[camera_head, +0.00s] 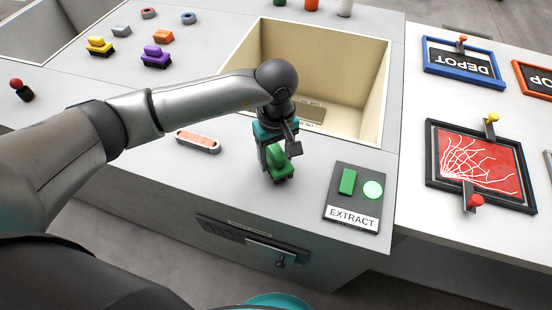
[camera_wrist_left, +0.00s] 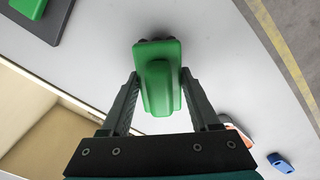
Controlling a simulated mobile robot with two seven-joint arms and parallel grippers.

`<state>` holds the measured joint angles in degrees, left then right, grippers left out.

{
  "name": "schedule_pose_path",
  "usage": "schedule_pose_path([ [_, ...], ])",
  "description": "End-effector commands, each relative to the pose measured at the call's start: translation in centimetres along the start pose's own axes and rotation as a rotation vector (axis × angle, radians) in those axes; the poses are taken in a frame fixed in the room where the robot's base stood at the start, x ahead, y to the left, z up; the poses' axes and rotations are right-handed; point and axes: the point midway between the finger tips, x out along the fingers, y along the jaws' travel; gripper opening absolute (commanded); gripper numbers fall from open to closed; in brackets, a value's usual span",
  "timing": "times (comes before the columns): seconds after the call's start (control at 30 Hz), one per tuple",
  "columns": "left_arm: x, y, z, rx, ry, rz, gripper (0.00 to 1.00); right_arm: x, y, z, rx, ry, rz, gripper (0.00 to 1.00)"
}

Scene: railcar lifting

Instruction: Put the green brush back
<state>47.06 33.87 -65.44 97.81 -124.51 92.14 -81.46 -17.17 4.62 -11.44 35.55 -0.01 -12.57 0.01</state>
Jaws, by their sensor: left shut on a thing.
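The green brush (camera_head: 283,172) is on or just above the grey counter, left of the EXTRACT panel and in front of the square bin. My left gripper (camera_head: 276,160) points down over it and is shut on it. In the left wrist view the green brush (camera_wrist_left: 160,85) sits between both fingers, with dark bristles at its far end. I cannot tell whether the bristles touch the counter. A yellow brush (camera_head: 100,46) and a purple brush (camera_head: 156,57) stand at the back left. My right gripper is not in view.
The open bin (camera_head: 257,60) lies behind the gripper. The EXTRACT panel (camera_head: 350,215) with its green button is to the right. A red-topped oblong block (camera_head: 198,141) lies left. Framed DEPOT (camera_head: 463,62) and red-map (camera_head: 480,165) boards lie right. A red-knobbed peg (camera_head: 22,90) stands far left.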

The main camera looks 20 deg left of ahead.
Motion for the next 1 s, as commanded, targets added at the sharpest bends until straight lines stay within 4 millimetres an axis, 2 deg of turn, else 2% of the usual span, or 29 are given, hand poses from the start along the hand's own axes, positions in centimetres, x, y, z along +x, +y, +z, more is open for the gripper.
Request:
schedule_pose_path([
  [0.03,0.83,0.01,0.09,0.0,-0.003,0.0,0.17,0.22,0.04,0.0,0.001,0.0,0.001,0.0],
  [0.1,1.19,0.03,0.06,0.0,-0.001,0.001,0.17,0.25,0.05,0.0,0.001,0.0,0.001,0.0],
  [0.47,1.54,0.03,0.0,0.0,0.0,0.001,0.17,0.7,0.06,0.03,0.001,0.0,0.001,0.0],
  [0.5,1.44,0.0,0.02,0.0,0.0,0.001,0.66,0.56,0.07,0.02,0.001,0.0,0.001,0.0],
  [0.73,1.38,0.01,0.01,0.0,0.0,0.001,0.92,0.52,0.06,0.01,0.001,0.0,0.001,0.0],
  [1.0,1.29,0.01,0.0,0.0,0.0,0.001,0.92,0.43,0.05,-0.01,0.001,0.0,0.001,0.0],
])
